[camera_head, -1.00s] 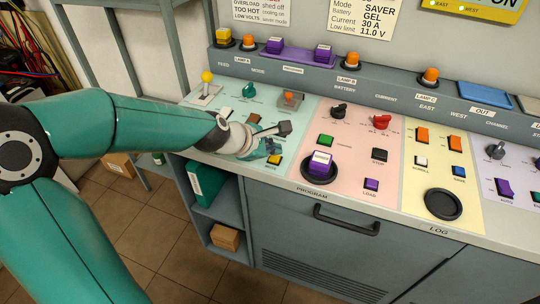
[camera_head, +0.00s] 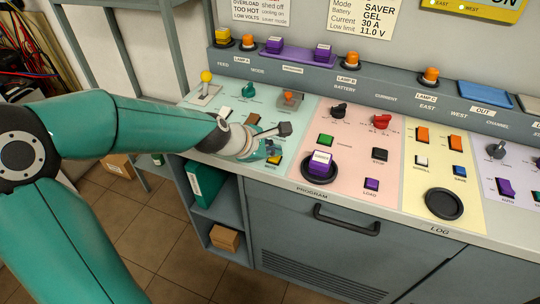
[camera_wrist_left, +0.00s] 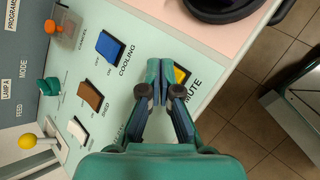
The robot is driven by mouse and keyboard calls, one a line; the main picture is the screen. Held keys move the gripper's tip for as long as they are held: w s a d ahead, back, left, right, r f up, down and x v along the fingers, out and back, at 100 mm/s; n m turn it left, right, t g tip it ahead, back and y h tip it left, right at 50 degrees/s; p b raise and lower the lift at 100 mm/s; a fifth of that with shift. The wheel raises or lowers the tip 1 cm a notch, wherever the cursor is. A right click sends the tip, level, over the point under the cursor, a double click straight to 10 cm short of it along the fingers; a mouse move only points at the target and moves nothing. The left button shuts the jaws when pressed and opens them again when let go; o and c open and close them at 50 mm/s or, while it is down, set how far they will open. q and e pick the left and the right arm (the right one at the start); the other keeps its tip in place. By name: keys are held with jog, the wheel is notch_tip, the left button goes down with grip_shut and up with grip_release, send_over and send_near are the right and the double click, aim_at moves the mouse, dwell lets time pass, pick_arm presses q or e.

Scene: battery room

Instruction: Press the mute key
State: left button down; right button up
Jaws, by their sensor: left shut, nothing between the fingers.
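The mute key is a yellow key in a black frame, with MUTE printed beside it, on the pale green panel section. It shows in the left wrist view (camera_wrist_left: 180,75) and, small and partly covered, at the panel's front edge in the head view (camera_head: 275,160). My left gripper (camera_wrist_left: 160,72) is shut and empty, its fingertips pointing at the panel right beside the key and covering part of it. In the head view the left gripper (camera_head: 272,150) is over the front of the green section. I cannot tell whether the tips touch the key. My right gripper is not in view.
A blue cooling key (camera_wrist_left: 109,46), a brown key (camera_wrist_left: 90,95) and a white key (camera_wrist_left: 78,130) sit near the gripper. A purple-topped block (camera_head: 320,162) stands on a round black pad on the pink section. A yellow-knobbed lever (camera_head: 207,77) stands at the back left.

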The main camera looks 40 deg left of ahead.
aim_at(273, 158)
pick_arm(q)
jog(key=shift+f+b, duration=0.45)
jog(key=shift+f, duration=0.05)
jog(key=shift+r, duration=0.1)
dwell(0.5)
jog(key=shift+r+p, duration=0.85)
jog(key=shift+p, duration=0.15)
notch_tip(273, 158, up, 5)
jog(key=p, duration=0.5)
dwell(0.4)
